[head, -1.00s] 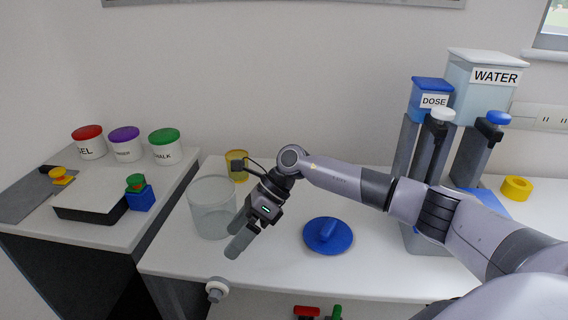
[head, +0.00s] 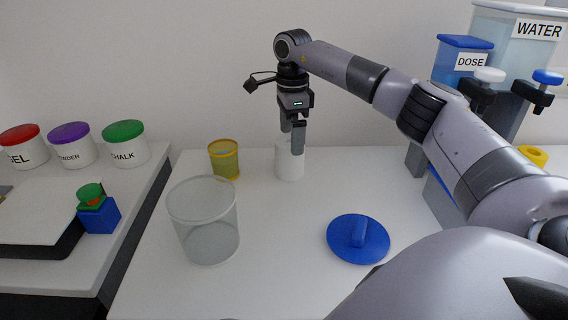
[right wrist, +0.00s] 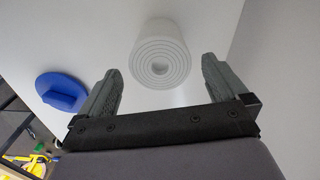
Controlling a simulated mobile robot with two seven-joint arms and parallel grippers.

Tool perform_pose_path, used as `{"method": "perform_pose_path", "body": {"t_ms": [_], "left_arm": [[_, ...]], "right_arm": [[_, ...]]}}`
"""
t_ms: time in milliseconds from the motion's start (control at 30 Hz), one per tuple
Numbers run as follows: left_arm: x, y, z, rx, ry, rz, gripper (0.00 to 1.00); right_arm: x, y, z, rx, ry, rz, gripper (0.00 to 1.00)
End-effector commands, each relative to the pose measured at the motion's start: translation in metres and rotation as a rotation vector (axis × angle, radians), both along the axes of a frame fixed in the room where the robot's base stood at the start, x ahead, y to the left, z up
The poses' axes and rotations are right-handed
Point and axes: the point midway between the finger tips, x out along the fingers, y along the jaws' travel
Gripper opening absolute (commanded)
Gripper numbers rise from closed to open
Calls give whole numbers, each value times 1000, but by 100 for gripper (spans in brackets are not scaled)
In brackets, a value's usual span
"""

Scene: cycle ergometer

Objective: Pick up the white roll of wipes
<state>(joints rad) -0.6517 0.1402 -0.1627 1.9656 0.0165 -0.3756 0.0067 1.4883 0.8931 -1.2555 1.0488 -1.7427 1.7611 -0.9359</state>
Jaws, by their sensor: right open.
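The white roll of wipes (head: 289,163) stands upright on the white table toward the back, partly hidden behind my right gripper in the head view. In the right wrist view the roll (right wrist: 160,55) shows its end with spiral layers, ahead of and between the two fingers, with a gap on each side. My right gripper (head: 297,150) is open and points down at the roll; its fingers (right wrist: 160,85) do not appear to touch it. My left gripper is not in view.
A clear bin (head: 205,222) and a yellow cup (head: 224,160) stand left of the roll. A blue lid with a handle (head: 358,240) lies in front to the right. Dispensers labelled DOSE (head: 464,62) and WATER (head: 515,45) stand at the right. A wall is behind.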

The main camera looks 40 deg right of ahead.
Motion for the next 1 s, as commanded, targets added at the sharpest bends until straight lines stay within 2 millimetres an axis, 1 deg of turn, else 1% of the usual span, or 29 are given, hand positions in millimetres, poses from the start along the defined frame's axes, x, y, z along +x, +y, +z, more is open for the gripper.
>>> {"method": "perform_pose_path", "body": {"t_ms": [67,267,400,533,633,833,867,900,967,1000], "left_arm": [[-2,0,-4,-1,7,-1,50],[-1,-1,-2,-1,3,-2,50],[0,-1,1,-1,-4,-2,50],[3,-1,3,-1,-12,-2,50],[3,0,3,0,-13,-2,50],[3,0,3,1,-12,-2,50],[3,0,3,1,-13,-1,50],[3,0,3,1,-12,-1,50],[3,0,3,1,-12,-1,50],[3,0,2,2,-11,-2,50]], "right_arm": [[0,-1,-7,-2,2,0,100],[0,1,-29,-2,5,0,100],[1,3,-51,-1,4,1,100],[1,3,-67,-1,3,0,100],[1,4,-71,-1,0,0,100],[1,4,-72,0,0,0,100],[1,4,-72,0,0,0,94],[1,4,-72,0,0,0,80],[1,4,-72,0,0,0,61],[1,4,-72,-1,0,0,48]]}}
